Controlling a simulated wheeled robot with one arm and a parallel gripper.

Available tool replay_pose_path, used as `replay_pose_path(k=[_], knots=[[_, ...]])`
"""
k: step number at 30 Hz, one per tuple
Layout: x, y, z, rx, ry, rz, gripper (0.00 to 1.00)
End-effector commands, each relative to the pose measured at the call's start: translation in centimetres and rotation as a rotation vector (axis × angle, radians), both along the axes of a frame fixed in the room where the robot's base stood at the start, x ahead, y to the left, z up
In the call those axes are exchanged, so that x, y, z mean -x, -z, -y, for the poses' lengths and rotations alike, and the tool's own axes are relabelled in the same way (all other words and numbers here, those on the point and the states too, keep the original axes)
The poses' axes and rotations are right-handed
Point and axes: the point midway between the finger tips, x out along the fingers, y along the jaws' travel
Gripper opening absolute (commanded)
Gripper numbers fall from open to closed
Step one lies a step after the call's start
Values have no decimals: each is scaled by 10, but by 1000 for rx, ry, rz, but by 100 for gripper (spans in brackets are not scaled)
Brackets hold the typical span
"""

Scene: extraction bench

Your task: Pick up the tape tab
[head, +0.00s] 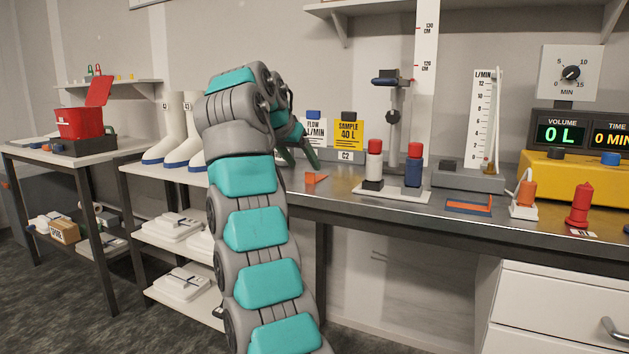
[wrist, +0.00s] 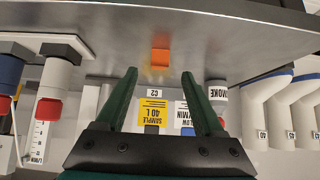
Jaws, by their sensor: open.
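A small orange tab (head: 316,179), which looks like the tape tab, rests on the grey bench top near its front edge. It also shows in the wrist view (wrist: 160,56), just beyond my fingertips and roughly centred between them. My gripper (head: 300,160) has green fingers and is over the bench, just behind and left of the tab in the head view. In the wrist view my gripper (wrist: 159,75) is spread open with nothing between the fingertips. The tab is apart from both fingers.
A white base with red-capped and blue cylinders (head: 413,166) stands right of the tab. Yellow sample (head: 349,134) and white flow (head: 313,132) cards stand behind it. White boots (head: 167,140) are left of my arm. A blue tray (head: 468,203) lies farther right. Bench around the tab is clear.

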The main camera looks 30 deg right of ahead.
Motion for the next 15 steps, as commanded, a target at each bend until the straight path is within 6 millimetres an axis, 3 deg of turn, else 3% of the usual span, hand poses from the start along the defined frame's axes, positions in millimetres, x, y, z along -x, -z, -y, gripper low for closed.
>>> replay_pose_path(k=[15], knots=[[-18,34,24,0,1,1,70]])
